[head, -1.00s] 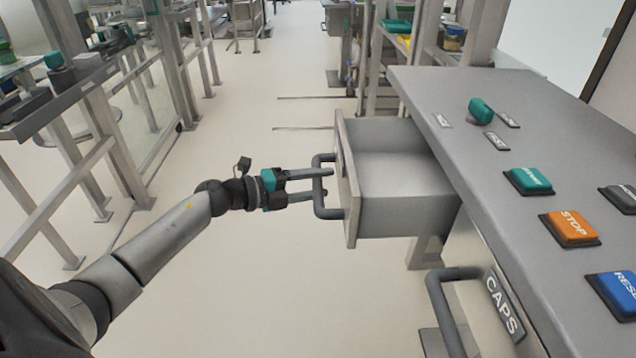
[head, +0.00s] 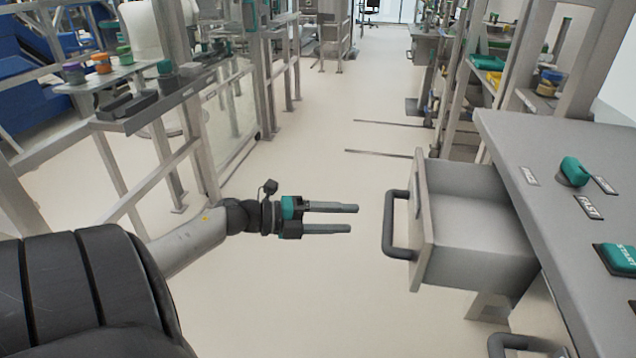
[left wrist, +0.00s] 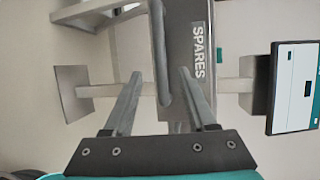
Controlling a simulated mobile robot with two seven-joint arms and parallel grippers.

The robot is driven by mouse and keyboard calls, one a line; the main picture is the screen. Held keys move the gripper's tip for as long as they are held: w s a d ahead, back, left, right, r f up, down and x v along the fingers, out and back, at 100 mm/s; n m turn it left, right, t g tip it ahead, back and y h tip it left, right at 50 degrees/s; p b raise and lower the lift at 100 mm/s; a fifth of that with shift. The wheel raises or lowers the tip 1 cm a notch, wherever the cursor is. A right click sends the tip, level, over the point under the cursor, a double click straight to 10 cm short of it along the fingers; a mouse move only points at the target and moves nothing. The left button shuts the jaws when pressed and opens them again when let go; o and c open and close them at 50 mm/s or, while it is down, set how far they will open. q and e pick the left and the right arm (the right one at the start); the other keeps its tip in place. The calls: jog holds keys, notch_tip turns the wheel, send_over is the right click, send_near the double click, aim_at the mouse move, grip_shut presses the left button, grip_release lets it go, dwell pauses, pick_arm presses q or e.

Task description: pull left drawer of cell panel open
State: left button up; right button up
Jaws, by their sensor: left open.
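The left drawer (head: 470,215) of the cell panel (head: 530,160) stands pulled out, and its empty inside shows. Its dark grey bar handle (head: 388,228) is on the drawer front. My left gripper (head: 354,219) is open and empty, to the left of the handle and apart from it. In the left wrist view, the drawer front with a SPARES label (left wrist: 198,50) lies ahead of the two open fingers (left wrist: 158,85). My right gripper is not in view.
The panel top carries a teal knob (head: 574,171) and a START button (head: 620,258). A second handle (head: 520,343) shows below at the lower right. A small shelf with coloured jars (head: 101,64) is at the left. Clear floor (head: 310,150) lies between.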

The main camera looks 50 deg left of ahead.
pick_arm(q)
jog(key=v, duration=0.4)
jog(key=shift+s+a+p, duration=0.15)
jog(key=shift+s+p, duration=0.1)
jog(key=shift+p, duration=0.15)
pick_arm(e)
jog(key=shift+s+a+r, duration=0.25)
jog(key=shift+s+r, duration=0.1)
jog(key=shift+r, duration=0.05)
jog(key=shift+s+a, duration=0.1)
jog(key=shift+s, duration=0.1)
